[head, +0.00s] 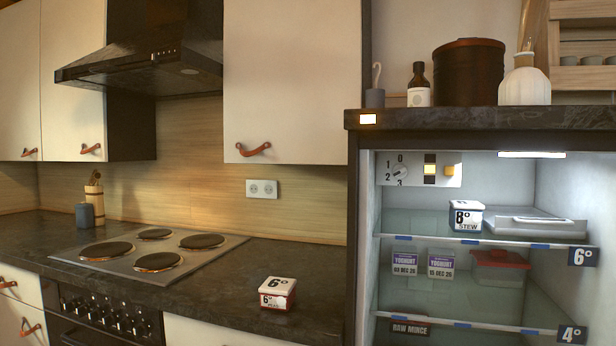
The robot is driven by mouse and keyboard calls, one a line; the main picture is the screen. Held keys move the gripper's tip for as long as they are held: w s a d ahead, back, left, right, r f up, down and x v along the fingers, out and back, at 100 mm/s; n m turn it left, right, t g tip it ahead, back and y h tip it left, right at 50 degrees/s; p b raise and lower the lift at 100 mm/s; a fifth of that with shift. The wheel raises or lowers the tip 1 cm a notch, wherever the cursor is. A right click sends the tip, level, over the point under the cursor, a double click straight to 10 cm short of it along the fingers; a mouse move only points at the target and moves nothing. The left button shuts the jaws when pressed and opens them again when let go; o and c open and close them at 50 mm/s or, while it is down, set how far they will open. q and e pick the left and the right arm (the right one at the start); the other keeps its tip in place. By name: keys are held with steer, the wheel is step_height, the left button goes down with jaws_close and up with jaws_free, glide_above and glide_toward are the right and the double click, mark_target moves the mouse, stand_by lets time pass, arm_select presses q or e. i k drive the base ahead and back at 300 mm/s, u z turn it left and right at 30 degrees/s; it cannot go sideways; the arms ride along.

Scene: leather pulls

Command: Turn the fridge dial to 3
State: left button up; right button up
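The fridge dial (400,172) is a small pale round knob on a white panel at the upper left inside the open fridge. The digits 0, 1, 2 and 3 run around it, with 0 above, 1 and 2 at its left and 3 below. A slanted mark shows on the knob, but it is too small to tell which digit it points at. A yellow-lit switch or lamp (430,170) sits on the panel to the right of the dial. Neither of my grippers is in view.
The fridge's upper shelf holds a "8° STEW" box (467,217) and a lidded tray (535,226). Yoghurt boxes (440,264) and a red-lidded container (499,268) stand below. A "6°" box (278,293) sits on the worktop (225,283). Space before the dial looks clear.

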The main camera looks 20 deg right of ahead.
mark_target(399, 171)
steer(key=u, duration=0.25)
steer(key=i, duration=1.1)
steer(key=z, duration=1.45)
